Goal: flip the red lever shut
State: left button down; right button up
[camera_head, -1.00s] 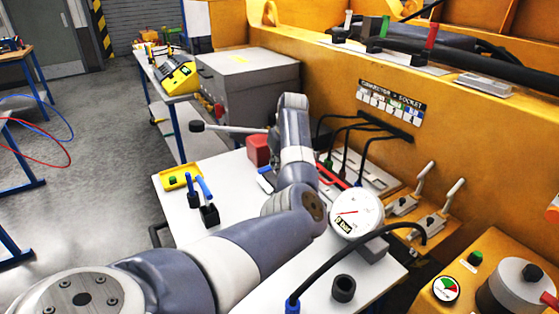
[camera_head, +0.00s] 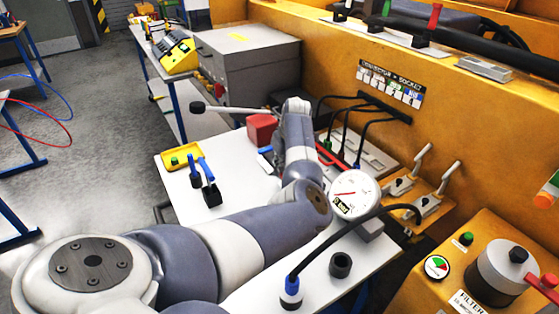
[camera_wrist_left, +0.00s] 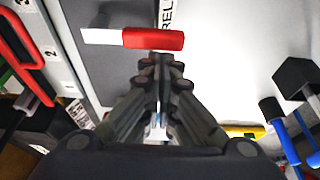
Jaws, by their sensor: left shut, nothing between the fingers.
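The red lever (camera_wrist_left: 152,38) shows in the left wrist view as a red grip on a pale metal arm, lying crosswise over a grey surface beside a white plate. My left gripper (camera_wrist_left: 158,62) is shut and empty, its fingertips just below the red grip in that picture. I cannot tell whether they touch it. In the head view my left arm reaches over the white table (camera_head: 238,228), and its own links hide the fingers and the lever. My right gripper is not in view.
A red block (camera_head: 262,128) and a long dark-knobbed bar (camera_head: 235,109) are close to the left wrist. A dial gauge (camera_head: 353,193), a black cable (camera_head: 345,232) and blue-handled tools (camera_head: 208,182) are around the arm. A red-handled bar (camera_wrist_left: 25,60) is at the wrist view's left.

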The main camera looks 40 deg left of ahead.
pick_arm(q)
jog(key=shift+s+d+n, duration=0.2)
jog(key=shift+d+n, duration=0.15)
jog(key=shift+n, duration=0.15)
dwell(0.3)
jog(key=n, duration=0.1)
jog(key=d+n+g, duration=0.1)
jog(key=shift+s+d+n, duration=0.2)
jog(key=shift+s+n, duration=0.2)
jog(key=shift+s+d+n+g+b, duration=0.15)
jog(key=shift+d+n+g+b, duration=0.3)
jog(key=shift+n, duration=0.45)
jog(key=shift+s+d, duration=0.1)
jog(key=shift+d, duration=0.3)
jog(key=shift+d+p, duration=0.9)
jog(key=shift+d, duration=0.5)
jog(key=shift+w+d, duration=0.4)
jog(key=shift+d, duration=0.3)
jog(key=shift+w+d, duration=0.45)
jog(key=shift+d, duration=0.2)
jog(key=shift+w+d, duration=0.1)
jog(key=shift+d, duration=0.05)
